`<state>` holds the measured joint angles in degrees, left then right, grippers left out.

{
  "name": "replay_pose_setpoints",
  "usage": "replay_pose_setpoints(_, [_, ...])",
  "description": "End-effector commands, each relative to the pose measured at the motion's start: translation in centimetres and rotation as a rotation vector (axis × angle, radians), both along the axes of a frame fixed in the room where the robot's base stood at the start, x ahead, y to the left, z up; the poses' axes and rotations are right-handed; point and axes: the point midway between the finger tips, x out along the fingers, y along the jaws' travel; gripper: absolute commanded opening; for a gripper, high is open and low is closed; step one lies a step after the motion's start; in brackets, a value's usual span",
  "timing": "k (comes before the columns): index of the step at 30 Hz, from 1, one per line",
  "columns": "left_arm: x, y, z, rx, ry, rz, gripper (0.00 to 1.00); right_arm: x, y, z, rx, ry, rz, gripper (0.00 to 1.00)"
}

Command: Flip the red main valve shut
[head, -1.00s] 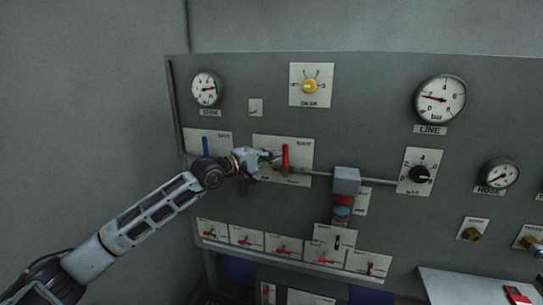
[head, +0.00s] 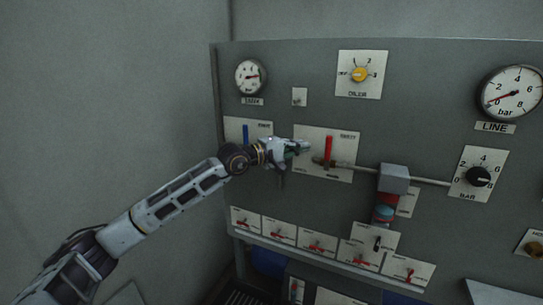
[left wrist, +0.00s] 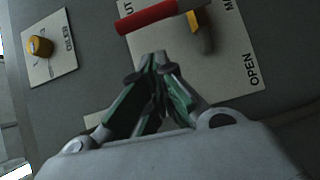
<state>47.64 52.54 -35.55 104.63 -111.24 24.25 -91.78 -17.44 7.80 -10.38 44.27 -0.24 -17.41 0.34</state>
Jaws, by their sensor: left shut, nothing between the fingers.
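The red main valve handle (head: 329,149) stands upright on its white plate (head: 340,175), above the horizontal pipe. In the left wrist view the red handle (left wrist: 160,15) lies across the top, with its brass-coloured stem beside it. The plate there shows "OPEN" at the right and letters ending in "UT" at the top left. My left gripper (head: 308,148) is just left of the handle, apart from it, over the plate's left part. In the left wrist view its green-lined fingers (left wrist: 158,60) are closed together and empty, below the handle. My right gripper is not in view.
A blue lever (head: 246,134) is left of my gripper, partly behind my arm. The pipe (head: 430,180) runs right to the black knob (head: 478,177). A grey block (head: 393,178) sits on it. Several small red levers (head: 317,245) line the panel below. The LINE gauge (head: 512,93) needle points near 0.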

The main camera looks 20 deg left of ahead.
Motion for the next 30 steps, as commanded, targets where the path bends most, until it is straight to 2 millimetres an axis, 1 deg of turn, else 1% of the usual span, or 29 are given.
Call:
replay_pose_setpoints(9, [-2.0,1.4,-0.1,0.001,-0.001,0.001,0.00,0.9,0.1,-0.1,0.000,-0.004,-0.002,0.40])
replay_pose_setpoints(15, [-3.2,2.4,-0.1,0.001,-0.001,0.001,0.00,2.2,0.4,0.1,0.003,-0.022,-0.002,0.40])
replay_pose_setpoints(20, [-4.2,3.1,-0.2,0.001,0.002,0.001,0.00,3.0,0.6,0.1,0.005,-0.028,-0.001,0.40])
replay_pose_setpoints(30, [-6.1,4.4,-0.2,0.001,0.001,0.001,0.00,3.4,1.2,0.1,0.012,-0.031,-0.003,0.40])
